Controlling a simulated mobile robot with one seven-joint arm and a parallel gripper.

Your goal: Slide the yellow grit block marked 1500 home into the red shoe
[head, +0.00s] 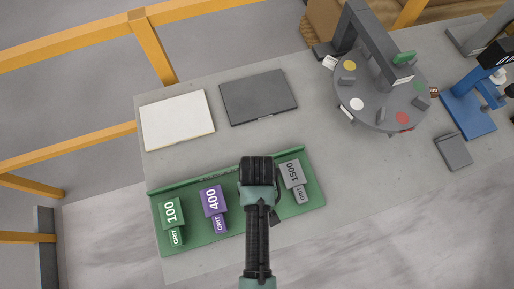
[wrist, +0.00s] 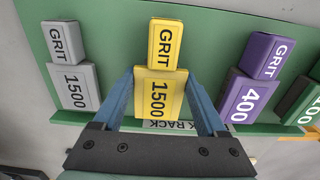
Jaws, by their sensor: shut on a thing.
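In the head view my arm and gripper (head: 258,182) hide the yellow block. A round grey plate (head: 380,100) at the upper right carries coloured spots, one of them a red spot (head: 402,117) near its lower right edge. I cannot make out the red shoe's opening clearly.
The rack also holds a green 100 block (head: 171,213), a purple 400 block (head: 213,201) and a grey block (head: 291,174) also marked 1500. A white slab (head: 177,120) and a dark slab (head: 258,97) lie behind. A grey arm (head: 375,45) overhangs the plate. A blue stand (head: 468,112) is far right.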

